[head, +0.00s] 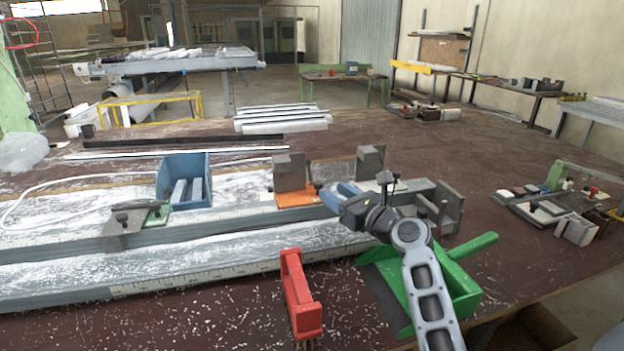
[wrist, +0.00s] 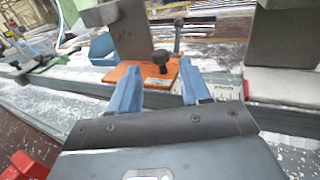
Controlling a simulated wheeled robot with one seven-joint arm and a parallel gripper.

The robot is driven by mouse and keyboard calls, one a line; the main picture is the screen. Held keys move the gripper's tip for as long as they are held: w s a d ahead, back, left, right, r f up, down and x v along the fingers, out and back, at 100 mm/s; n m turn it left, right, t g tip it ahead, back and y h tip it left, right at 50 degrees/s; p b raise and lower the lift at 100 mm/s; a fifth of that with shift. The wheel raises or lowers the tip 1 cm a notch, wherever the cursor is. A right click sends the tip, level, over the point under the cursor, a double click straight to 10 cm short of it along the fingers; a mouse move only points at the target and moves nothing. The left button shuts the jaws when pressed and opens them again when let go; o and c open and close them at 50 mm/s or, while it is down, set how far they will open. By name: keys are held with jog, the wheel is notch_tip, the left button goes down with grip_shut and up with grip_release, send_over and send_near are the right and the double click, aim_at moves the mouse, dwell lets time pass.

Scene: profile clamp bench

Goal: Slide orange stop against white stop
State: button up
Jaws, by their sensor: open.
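The orange stop (head: 295,198) has an orange base, an upright grey block and a dark knob, and sits on the rail right of the blue bin. It also shows in the wrist view (wrist: 130,76). The white stop, a grey block (head: 370,162) on a pale base (wrist: 285,84), stands to its right with a gap between them. My gripper (head: 328,194) is open and empty, just right of the orange stop. In the wrist view its blue fingers (wrist: 160,72) point at the orange base, with the knob appearing between their tips. Contact cannot be told.
A green-based stop (head: 155,214) and a blue bin (head: 205,185) are at the left. A grey end block (head: 450,203) closes the rail at the right. White dust covers the bench.

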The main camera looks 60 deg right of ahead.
aim_at(318, 182)
jog(key=x, duration=0.7)
jog(key=shift+w+p, duration=0.15)
jog(key=shift+p, duration=0.15)
jog(key=shift+c, duration=0.5)
jog(key=c, duration=0.6)
jog(key=shift+r, duration=0.1)
grip_shut()
